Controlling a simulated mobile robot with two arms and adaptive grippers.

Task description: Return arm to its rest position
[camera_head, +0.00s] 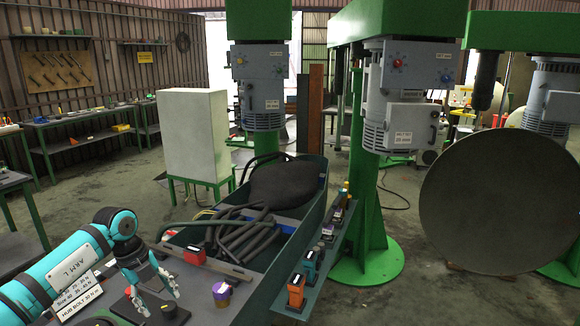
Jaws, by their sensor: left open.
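My left arm (75,268), teal with black joints and marked "ARM L", reaches in from the lower left and bends down at its wrist. My left gripper (156,296) points down over the near end of the workbench (262,262). My right arm and gripper do not show.
On the bench are a purple-topped cup (221,294), a red-and-black box (195,255) and a pile of dark hoses (240,232). Orange and teal tools (297,290) stand on the side shelf. Green disperser machines (390,110) and a large grey disc (500,200) stand beyond.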

